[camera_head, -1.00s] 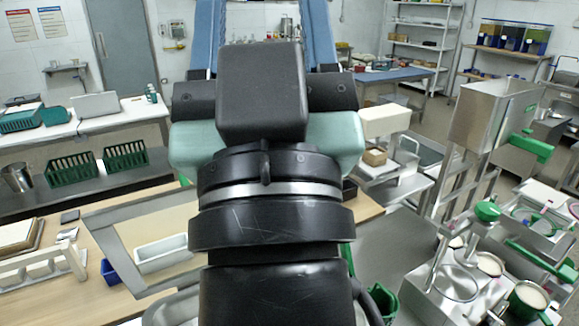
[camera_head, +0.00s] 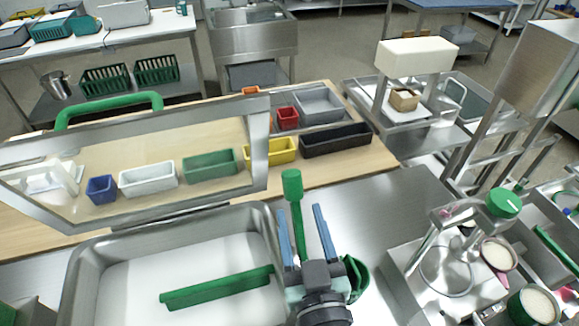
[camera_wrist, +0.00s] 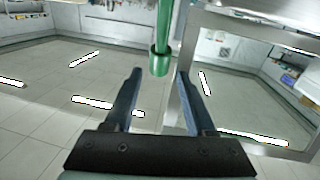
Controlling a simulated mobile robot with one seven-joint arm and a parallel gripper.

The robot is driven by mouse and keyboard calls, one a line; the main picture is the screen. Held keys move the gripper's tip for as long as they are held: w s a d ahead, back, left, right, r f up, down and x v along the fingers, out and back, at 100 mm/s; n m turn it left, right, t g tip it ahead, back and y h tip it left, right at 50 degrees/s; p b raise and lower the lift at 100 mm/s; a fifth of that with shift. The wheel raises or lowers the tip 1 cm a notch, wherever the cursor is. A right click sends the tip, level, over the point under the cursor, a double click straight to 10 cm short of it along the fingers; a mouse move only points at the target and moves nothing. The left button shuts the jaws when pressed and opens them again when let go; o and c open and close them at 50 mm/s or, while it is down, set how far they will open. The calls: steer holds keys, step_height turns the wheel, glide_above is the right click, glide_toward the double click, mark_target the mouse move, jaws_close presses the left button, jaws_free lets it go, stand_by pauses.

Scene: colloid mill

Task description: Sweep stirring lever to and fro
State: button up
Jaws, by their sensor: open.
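The upright green lever (camera_head: 297,225) with a thicker knob on its end stands at the right side of a steel tub (camera_head: 88,270). A green paddle bar (camera_head: 215,288) lies across the white contents of the tub; I cannot see how it joins the lever. My gripper (camera_head: 300,210) is open, its two blue fingers on either side of the lever in the head view. No contact shows.
A framed clear lid (camera_head: 257,150) with a green handle stands raised behind the tub. Coloured bins, among them a yellow one (camera_head: 270,151), stand on the wooden table. A steel stand with a green knob (camera_head: 503,203) and white-filled cups is at right. Bare steel counter (camera_head: 390,205) lies between.

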mark_target(289, 172)
steer(key=w+p, duration=0.1)
steer(key=w, duration=0.2)
steer(key=w+a+p, duration=0.1)
steer(key=w, duration=0.3)
steer(key=w+a+p, duration=0.1)
steer(key=w+p, duration=0.1)
steer(key=w, duration=0.1)
steer(key=shift+w, duration=0.35)
steer(key=shift+c, duration=0.2)
jaws_close()
steer(key=shift+d, duration=0.1)
stand_by(0.7)
